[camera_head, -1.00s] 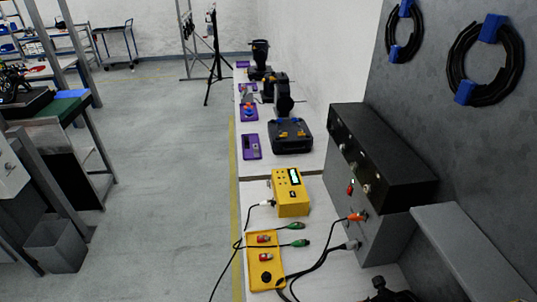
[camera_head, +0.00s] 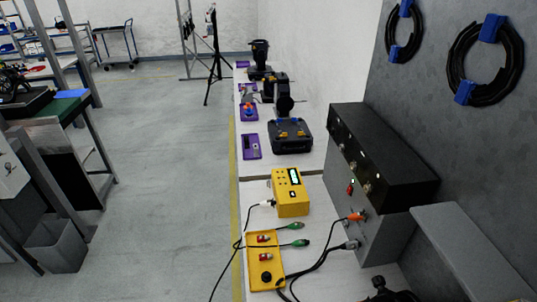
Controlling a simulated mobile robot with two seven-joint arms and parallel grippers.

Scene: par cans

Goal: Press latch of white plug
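A small white plug (camera_head: 267,203) on a black cable sits at the left side of the yellow device (camera_head: 290,192) with a lit display, on the white bench. Its latch is too small to make out. A grey plug (camera_head: 351,245) is at the front of the black-topped grey box (camera_head: 380,222), below an orange plug (camera_head: 356,217). A black part, which looks like my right gripper (camera_head: 385,291), shows at the bottom edge, well to the right of and nearer than the white plug. Its fingers cannot be made out. My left gripper is not in view.
A yellow holder (camera_head: 265,277) with red sockets lies in front of the yellow device. Two green plugs (camera_head: 300,243) and loose black cables lie around it. A black case (camera_head: 290,136) and purple trays (camera_head: 250,146) stand farther back. A grey ledge (camera_head: 470,255) juts out at the right.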

